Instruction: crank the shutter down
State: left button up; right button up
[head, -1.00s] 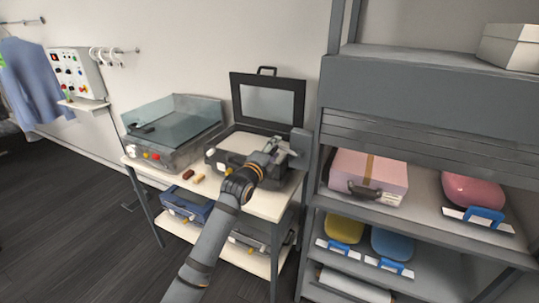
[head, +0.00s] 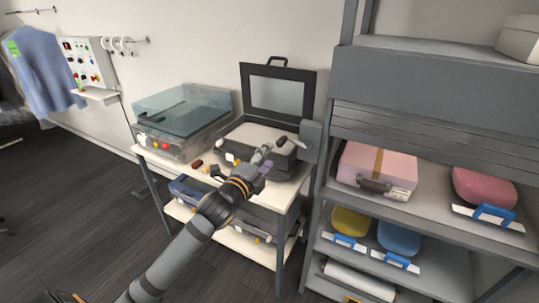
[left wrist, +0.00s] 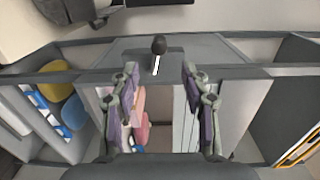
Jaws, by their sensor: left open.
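The shutter (head: 425,127) is a set of grey slats showing below its grey housing (head: 430,88) on the shelf unit; the shelf opening below it is uncovered. The crank (head: 290,142) sticks out from a grey gearbox (head: 311,141) on the unit's left side. In the left wrist view the crank's dark knob (left wrist: 158,45) stands ahead, between the fingers in the picture, with a pale bar below it. My left gripper (head: 265,156) is open and empty, just left of and below the crank, apart from it. It also shows in the left wrist view (left wrist: 159,85). My right gripper is not in view.
An open dark case (head: 270,138) and a clear-lidded case (head: 183,118) stand on the white table (head: 282,196) behind and left of my gripper. A pink suitcase (head: 375,168) and a pink rounded bag (head: 483,187) occupy the shelf below the shutter.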

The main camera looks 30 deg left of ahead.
aim_at(278, 145)
pick_arm(q)
jog(key=w+n+p, duration=0.1)
jog(key=w+n, duration=0.2)
jog(key=n, duration=0.1)
jog(key=w+n+p, duration=0.1)
jog(key=w+n, duration=0.2)
jog(key=n, duration=0.2)
jog(key=w+n+p, duration=0.1)
jog(key=w+n, duration=0.3)
jog(key=shift+w+f+n+y, duration=0.1)
jog(key=shift+f+n+y, duration=0.1)
jog(key=shift+n+y, duration=0.15)
grip_shut()
